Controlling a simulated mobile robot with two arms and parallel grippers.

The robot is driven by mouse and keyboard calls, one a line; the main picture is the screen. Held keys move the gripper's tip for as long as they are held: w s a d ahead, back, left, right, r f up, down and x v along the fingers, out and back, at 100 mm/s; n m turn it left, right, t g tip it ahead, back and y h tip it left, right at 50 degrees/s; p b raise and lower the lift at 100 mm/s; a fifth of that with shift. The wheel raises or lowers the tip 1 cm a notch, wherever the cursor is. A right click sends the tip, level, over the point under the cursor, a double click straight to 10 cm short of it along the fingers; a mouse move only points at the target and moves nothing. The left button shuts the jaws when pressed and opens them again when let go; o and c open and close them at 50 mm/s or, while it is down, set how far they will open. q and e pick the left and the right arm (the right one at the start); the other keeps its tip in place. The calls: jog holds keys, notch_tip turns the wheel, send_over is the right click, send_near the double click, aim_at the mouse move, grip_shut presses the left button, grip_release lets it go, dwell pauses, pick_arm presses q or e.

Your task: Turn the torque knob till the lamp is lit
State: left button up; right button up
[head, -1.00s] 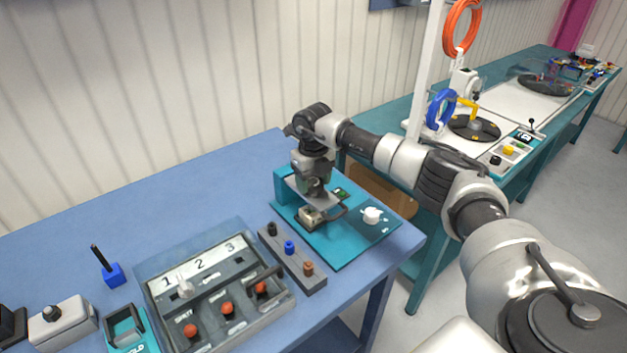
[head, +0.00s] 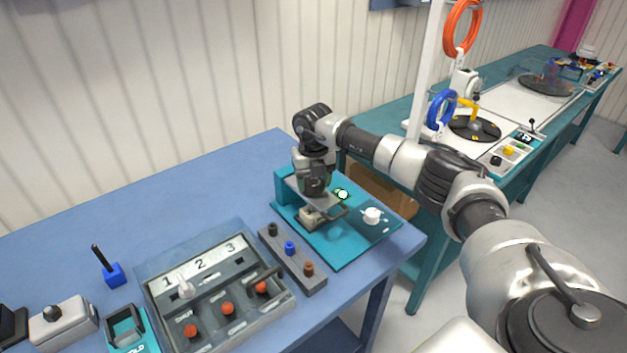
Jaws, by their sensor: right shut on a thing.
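My right gripper (head: 312,217) reaches down over the teal panel (head: 342,250) on the blue table. It is shut on the torque knob, which the fingers and wrist mostly hide, so its angle cannot be read. A white knob (head: 372,215) stands free on the panel's right part, apart from the gripper. My left gripper is not in view.
Left of the panel stands a strip with black, blue and brown pegs (head: 289,247). Further left is a grey switch box (head: 218,258) numbered 1 to 3, with red-orange knobs. A blue joystick (head: 112,273) stands at the left. The table's back is clear.

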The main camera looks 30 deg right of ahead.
jog(key=o, duration=0.9)
notch_tip(320, 180, up, 11)
jog(key=b, duration=0.3)
jog(key=shift+d, duration=0.1)
